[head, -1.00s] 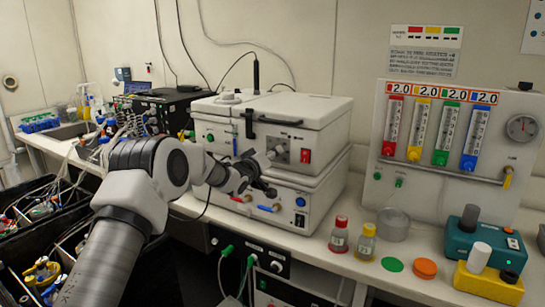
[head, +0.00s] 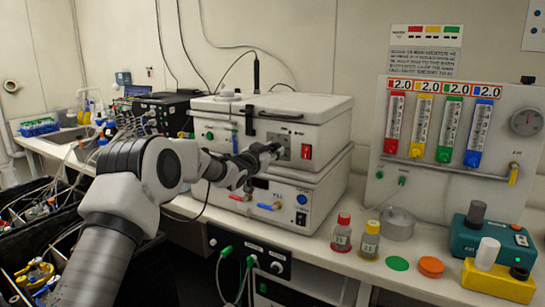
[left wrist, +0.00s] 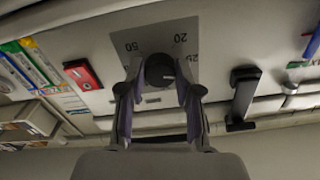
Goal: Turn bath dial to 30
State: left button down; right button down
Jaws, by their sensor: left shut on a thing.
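The bath dial (left wrist: 160,72) is a dark round knob on a grey scale plate (left wrist: 186,32) on the front of the white bath (head: 240,127). In the left wrist view the scale appears upside down, with 50 at the left and 20 and 25 at the right. A pale mark shows on the knob's right side. My left gripper (head: 274,150) is at the dial, shut on it, with one finger on each side in the left wrist view (left wrist: 160,88). In the head view the gripper hides most of the dial. My right gripper is not in view.
A red switch (head: 307,151) sits right of the dial, and a black handle (head: 250,118) is to its left. Below are a second white unit with a blue-handled valve (head: 268,207). Red-capped (head: 342,232) and yellow-capped bottles (head: 369,240) stand on the bench at right.

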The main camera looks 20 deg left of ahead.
pick_arm(q)
jog(key=m+b, duration=0.2)
jog(key=m, duration=0.1)
jog(key=shift+f+m, duration=0.15)
jog(key=shift+m, duration=0.15)
jog(key=shift+m+b, duration=0.7)
jog(key=shift+m, duration=0.6)
jog(key=c, duration=0.8)
grip_release()
jog(key=s, duration=0.8)
jog(key=s+a, duration=0.1)
jog(key=s, duration=0.3)
